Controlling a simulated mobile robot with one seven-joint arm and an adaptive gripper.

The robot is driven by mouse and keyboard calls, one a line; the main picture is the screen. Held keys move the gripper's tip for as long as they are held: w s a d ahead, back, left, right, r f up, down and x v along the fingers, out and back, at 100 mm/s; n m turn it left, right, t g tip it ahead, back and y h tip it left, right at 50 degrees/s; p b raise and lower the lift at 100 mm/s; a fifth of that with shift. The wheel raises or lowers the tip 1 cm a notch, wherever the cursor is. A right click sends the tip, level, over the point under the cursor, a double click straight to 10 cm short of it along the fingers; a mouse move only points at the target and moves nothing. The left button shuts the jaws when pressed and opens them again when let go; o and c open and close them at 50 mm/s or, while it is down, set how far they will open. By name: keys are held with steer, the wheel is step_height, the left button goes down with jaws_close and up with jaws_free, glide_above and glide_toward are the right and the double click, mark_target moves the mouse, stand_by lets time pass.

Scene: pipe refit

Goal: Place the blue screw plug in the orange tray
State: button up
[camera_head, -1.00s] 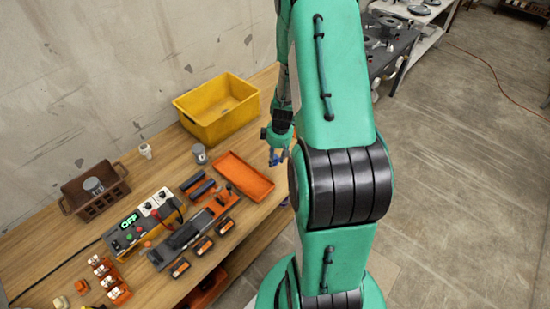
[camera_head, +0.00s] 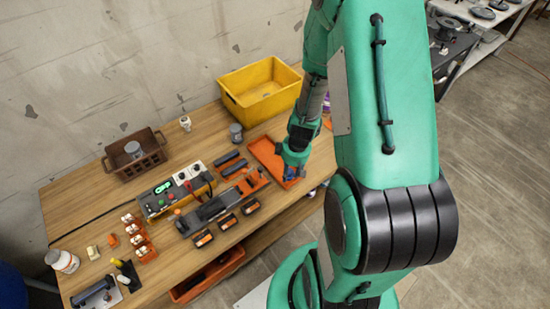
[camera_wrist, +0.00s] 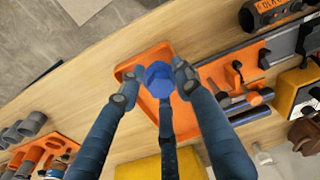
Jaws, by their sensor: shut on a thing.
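The blue screw plug (camera_wrist: 159,80) is between the fingertips of my gripper (camera_wrist: 155,82) in the wrist view, with its hexagonal face toward the camera. The orange tray (camera_wrist: 150,58) lies on the wooden bench behind the plug in that view. In the head view my gripper (camera_head: 291,174) is over the front part of the orange tray (camera_head: 263,150), fingers pointing down. The plug is mostly hidden there by the fingers. I cannot tell whether the plug touches the tray floor.
A yellow bin (camera_head: 260,90) stands behind the tray, and a grey cylinder (camera_head: 236,133) stands beside it. Dark bars and an orange fixture (camera_head: 250,181) lie left of the tray. A control box (camera_head: 176,195) and brown crate (camera_head: 135,152) are farther left.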

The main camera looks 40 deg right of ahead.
steer(key=shift+s+a, duration=0.4)
steer(key=shift+a, duration=0.25)
steer(key=shift+s+a, duration=0.35)
steer(key=shift+a, duration=0.35)
steer(key=shift+s+a, duration=0.4)
steer(key=shift+a, duration=0.25)
steer(key=shift+w, duration=0.1)
glide_above(274, 162)
steer(key=shift+s+d+f+p, duration=0.2)
steer(key=shift+f+p, duration=0.15)
steer(key=shift+f, duration=0.4)
steer(key=shift+f, duration=1.8)
steer(key=shift+f+b, duration=0.15)
steer(key=shift+b, duration=0.35)
steer(key=o, duration=0.9)
steer(key=shift+o, duration=0.2)
steer(key=shift+r, duration=0.2)
